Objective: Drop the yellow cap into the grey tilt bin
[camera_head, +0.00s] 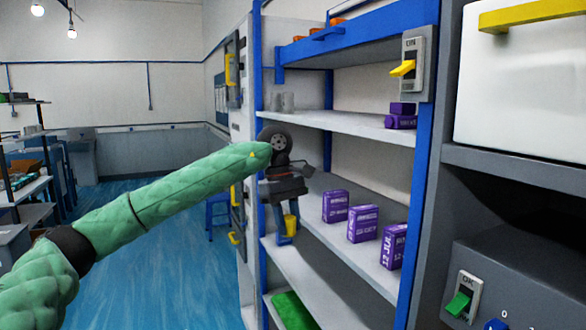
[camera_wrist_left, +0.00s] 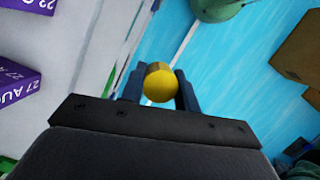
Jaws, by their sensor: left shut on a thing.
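My left gripper (camera_head: 286,228) hangs down in front of the shelf unit, at the end of my green-sleeved arm. Its blue fingers are shut on the yellow cap (camera_head: 291,222), which shows between them. In the left wrist view the cap (camera_wrist_left: 159,84) sits between the two fingertips of the gripper (camera_wrist_left: 160,92), with a duller band on its upper side. The cap is in the air, near the left edge of the shelves. I cannot make out for sure which thing is the grey tilt bin. My right gripper is not in view.
Purple boxes (camera_head: 362,224) stand on the middle shelf (camera_head: 343,246); more purple packs (camera_head: 401,117) lie on the shelf above. A green thing (camera_head: 293,310) lies on the lowest shelf. A blue stool (camera_head: 217,208) stands beyond my gripper. The blue floor (camera_head: 150,270) at left is clear.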

